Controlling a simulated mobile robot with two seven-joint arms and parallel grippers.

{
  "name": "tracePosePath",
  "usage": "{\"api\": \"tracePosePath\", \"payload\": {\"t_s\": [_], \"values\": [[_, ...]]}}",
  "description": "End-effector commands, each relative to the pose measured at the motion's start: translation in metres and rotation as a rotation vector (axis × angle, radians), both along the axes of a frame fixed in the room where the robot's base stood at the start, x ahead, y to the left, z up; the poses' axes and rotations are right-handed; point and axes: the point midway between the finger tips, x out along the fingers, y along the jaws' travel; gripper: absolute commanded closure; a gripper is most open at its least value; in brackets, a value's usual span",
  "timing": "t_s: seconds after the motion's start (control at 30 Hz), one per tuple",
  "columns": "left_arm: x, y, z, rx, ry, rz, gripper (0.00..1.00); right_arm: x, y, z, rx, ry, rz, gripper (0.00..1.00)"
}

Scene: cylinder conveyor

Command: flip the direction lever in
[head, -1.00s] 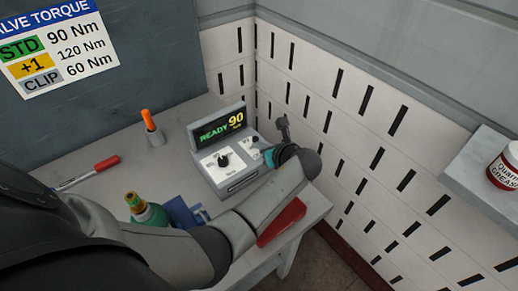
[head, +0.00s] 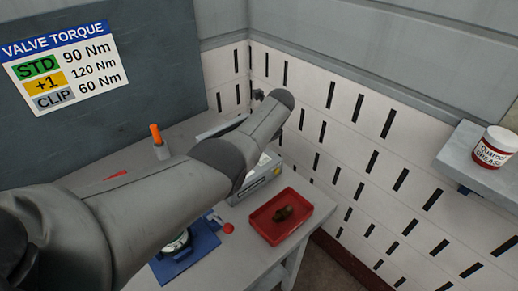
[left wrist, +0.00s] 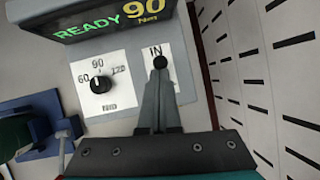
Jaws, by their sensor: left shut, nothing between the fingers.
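The direction lever (left wrist: 160,62) shows in the left wrist view as a round black knob on a white plate, just below the letters IN. My left gripper (left wrist: 158,86) is shut and empty, its fingertips right at the knob's lower side; I cannot tell whether they touch it. The fingers hide the plate below the knob. The lever's control box (head: 262,180) is mostly covered by my left arm in the head view, and the lever is hidden there. Its display (left wrist: 110,20) reads READY 90 Nm, and the dial (left wrist: 101,83) beside the lever points near 90. My right gripper is out of view.
A red tray (head: 318,207) with a small brownish part (head: 288,213) sits near the table's right edge. A blue fixture (head: 200,243) stands left of it. An orange-topped holder (head: 157,134) is behind my arm. The slotted white wall (head: 330,120) is close on the right.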

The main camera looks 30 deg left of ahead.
Motion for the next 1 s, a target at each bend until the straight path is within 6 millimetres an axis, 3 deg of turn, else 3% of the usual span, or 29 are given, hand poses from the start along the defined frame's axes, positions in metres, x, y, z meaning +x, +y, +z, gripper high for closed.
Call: {"api": "tracePosePath", "payload": {"t_s": [0.27,1.0], "values": [[0.004,0.008,-0.002,-0.110,0.050,0.001,1.00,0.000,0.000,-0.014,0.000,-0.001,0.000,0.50],[0.004,0.007,0.016,-0.100,0.045,0.000,1.00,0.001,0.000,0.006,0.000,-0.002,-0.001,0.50]]}}
